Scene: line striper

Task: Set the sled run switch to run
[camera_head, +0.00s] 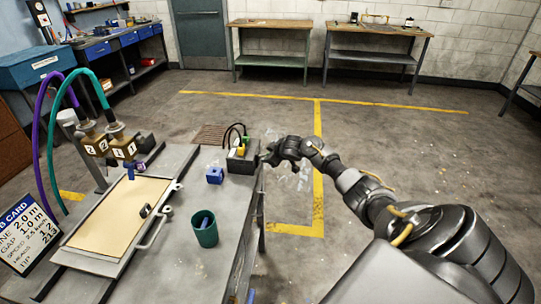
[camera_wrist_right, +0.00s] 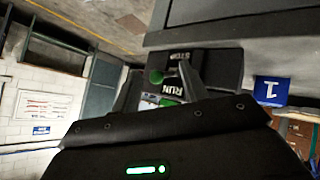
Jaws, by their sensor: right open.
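The dark switch box (camera_head: 243,158) sits at the far right corner of the grey bench, with a yellow part and a green part on it. My left gripper is out of view.
A blue block (camera_head: 215,175) and a green cup (camera_head: 205,230) stand on the bench near the box. A framed tan panel (camera_head: 115,218), hoses and a settings card (camera_head: 27,235) are at left. The floor right of the bench is open, with yellow lines.

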